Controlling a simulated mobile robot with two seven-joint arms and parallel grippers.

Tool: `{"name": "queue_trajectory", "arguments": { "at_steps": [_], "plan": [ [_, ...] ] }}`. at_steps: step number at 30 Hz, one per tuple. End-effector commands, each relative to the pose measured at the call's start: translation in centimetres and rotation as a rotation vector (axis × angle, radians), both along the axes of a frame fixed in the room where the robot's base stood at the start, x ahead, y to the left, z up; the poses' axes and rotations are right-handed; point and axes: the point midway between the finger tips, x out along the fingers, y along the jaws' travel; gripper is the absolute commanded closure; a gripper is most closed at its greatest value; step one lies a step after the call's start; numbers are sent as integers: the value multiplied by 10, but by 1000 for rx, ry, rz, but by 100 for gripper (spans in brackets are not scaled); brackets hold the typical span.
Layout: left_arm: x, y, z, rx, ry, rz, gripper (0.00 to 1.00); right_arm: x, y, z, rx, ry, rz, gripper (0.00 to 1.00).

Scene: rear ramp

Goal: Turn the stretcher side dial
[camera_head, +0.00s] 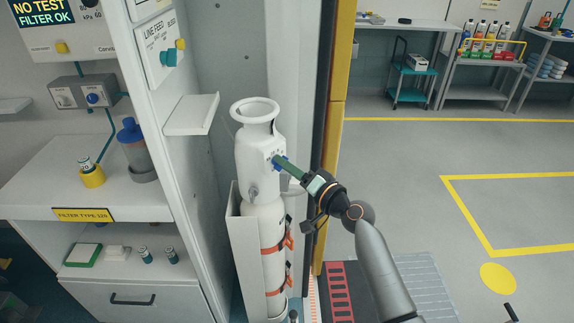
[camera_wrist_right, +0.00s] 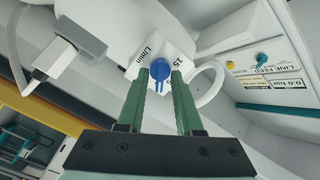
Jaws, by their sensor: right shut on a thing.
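A white gas cylinder (camera_head: 262,225) with a white head and ring-shaped top stands upright in a holder in the tall bay. A small blue dial (camera_wrist_right: 160,68) sits on a white face of the head, marked "L/min" and "15". My right gripper (camera_head: 279,161) reaches the dial from the right in the head view. In the right wrist view, the green fingers of my right gripper (camera_wrist_right: 160,76) are shut on the dial, one on each side. In the head view the fingers mostly hide the dial. My left gripper is not in view.
A line feed panel (camera_head: 160,48) with teal and yellow knobs is on the wall left of the cylinder. A white tilted shelf (camera_head: 191,114) juts out near the head. A yellow post (camera_head: 337,110) stands close behind my right arm. Open floor lies to the right.

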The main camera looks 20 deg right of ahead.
Motion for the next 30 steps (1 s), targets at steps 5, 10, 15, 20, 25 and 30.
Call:
{"name": "queue_trajectory", "arguments": {
  "at_steps": [5,10,15,20,25,30],
  "plan": [
    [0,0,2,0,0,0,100,0,0,0,55,26,0,100],
    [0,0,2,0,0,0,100,0,0,-1,78,36,0,100],
    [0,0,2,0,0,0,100,0,0,-1,84,38,-1,100],
    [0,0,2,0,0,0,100,0,0,-1,83,38,-1,100],
    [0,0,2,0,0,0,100,0,0,-1,82,37,-1,59],
    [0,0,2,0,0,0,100,0,0,0,81,36,0,59]
  ]
}}
